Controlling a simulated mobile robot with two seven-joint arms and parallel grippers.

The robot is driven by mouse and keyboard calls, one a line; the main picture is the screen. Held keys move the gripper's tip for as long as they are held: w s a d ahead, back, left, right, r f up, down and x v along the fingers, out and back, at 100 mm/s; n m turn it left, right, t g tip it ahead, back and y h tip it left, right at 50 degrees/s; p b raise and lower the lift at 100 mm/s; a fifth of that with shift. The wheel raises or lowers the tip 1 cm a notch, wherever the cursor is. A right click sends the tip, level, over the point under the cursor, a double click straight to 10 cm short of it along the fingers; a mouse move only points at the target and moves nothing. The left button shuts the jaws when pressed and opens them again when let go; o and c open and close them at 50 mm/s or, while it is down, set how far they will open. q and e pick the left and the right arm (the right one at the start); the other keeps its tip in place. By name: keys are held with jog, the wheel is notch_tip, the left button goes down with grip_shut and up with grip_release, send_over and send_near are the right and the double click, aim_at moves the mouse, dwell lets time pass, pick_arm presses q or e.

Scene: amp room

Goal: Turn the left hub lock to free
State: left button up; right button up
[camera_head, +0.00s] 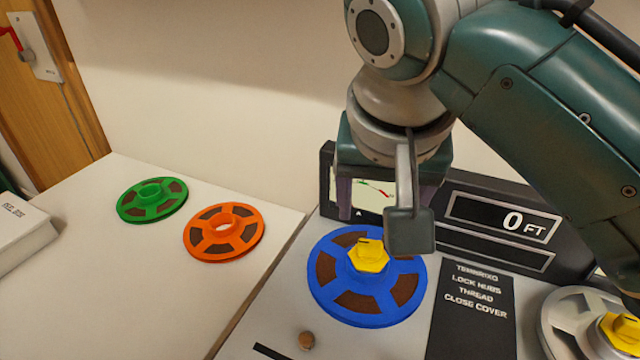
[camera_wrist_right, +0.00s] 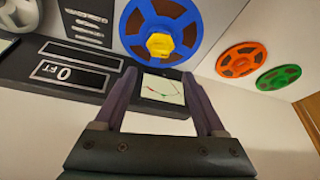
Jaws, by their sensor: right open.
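The left hub lock is a yellow hexagonal knob (camera_head: 369,256) at the centre of the blue reel (camera_head: 338,302), which lies flat on the tape deck. In the right wrist view the knob (camera_wrist_right: 160,45) shows beyond and between my fingertips, on the blue reel (camera_wrist_right: 130,22). My right gripper (camera_head: 378,208) is open and empty, above and behind the knob, near the meter panel. Its two purple fingers (camera_wrist_right: 160,85) are apart and touch nothing that I can see. A grey block on my wrist hides part of the blue reel's back edge. My left gripper is not in view.
A grey reel (camera_head: 565,315) with a second yellow knob (camera_head: 620,333) is at the right. A black counter panel (camera_head: 500,222) stands behind the deck. Orange (camera_head: 223,232) and green (camera_head: 152,200) reels and a white box (camera_head: 22,232) lie on the left tabletop.

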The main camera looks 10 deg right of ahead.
aim_at(371, 243)
jog(key=b+x, duration=0.2)
jog(key=x, duration=0.7)
jog(key=shift+f+b, duration=0.4)
jog(key=c, duration=0.5)
grip_shut()
